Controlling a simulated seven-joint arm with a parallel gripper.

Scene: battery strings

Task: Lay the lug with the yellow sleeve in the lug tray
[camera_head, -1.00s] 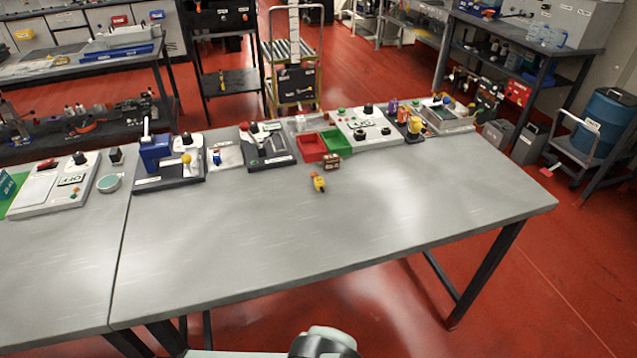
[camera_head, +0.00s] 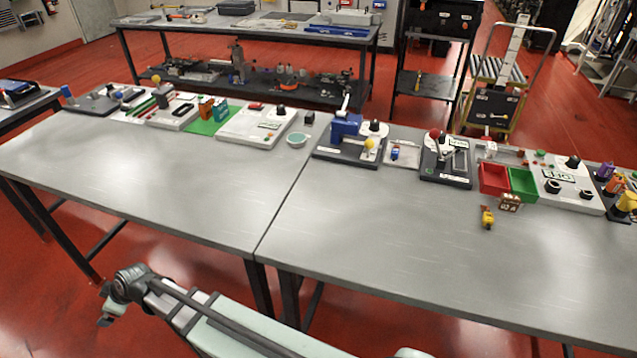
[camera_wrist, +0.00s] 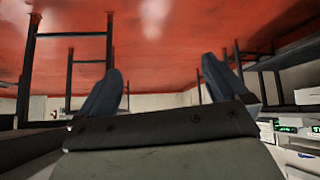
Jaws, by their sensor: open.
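A small yellow-sleeved piece (camera_head: 487,217), which looks like the lug, lies on the right-hand table in front of the red and green bins. A flat pale tray (camera_head: 402,158) with a small blue-sleeved piece (camera_head: 395,152) sits between two dark-based fixtures; I cannot tell for sure that it is the lug tray. My gripper (camera_wrist: 158,85) is open and empty, its two dark fingers wide apart in the wrist view. In the head view my arm's end hangs low at the left, in front of the tables and far from the yellow piece.
A red bin (camera_head: 494,178) and a green bin (camera_head: 522,183) stand behind a small brown labelled block (camera_head: 510,201). A blue fixture (camera_head: 348,140) and a dark fixture (camera_head: 446,160) flank the pale tray. The front halves of both tables are clear.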

